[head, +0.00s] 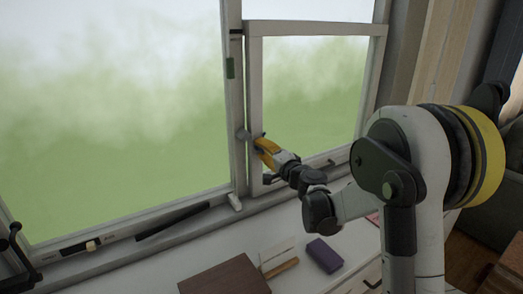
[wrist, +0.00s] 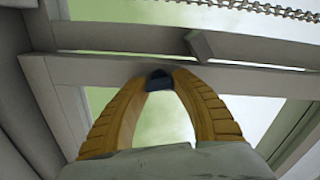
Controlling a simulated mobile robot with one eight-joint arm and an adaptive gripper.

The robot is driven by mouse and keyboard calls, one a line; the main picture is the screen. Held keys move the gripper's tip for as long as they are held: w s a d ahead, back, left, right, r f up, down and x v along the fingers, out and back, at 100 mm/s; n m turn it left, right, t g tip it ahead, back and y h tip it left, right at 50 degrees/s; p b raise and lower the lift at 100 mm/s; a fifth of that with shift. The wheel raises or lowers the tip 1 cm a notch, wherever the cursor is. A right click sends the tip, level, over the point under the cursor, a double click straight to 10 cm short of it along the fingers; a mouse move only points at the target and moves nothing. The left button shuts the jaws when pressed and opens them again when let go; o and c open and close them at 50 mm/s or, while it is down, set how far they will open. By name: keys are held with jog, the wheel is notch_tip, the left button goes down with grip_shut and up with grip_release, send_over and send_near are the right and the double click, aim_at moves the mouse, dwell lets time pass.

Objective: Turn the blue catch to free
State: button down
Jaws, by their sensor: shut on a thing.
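The blue catch (wrist: 159,81) shows in the wrist view as a small dark blue piece at the window frame bar, between my fingertips. My gripper (wrist: 160,77) has yellow fingers, shut on that piece from both sides. In the head view my gripper (head: 262,144) is at the left upright of the small window sash (head: 255,85), near the middle post. The fingers hide most of the catch there. A small grey-blue round piece (head: 243,134) shows just left of the fingertips. Which way the catch is turned I cannot tell.
A green piece (head: 230,68) sits higher on the middle post. A purple box (head: 324,255), a wooden-handled item (head: 281,268) and a brown board (head: 226,279) lie on the white surface below. In the wrist view a chain (wrist: 245,8) runs across the top.

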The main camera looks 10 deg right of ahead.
jog(key=shift+m, duration=1.6)
jog(key=c, duration=1)
grip_release()
jog(key=v, duration=1.2)
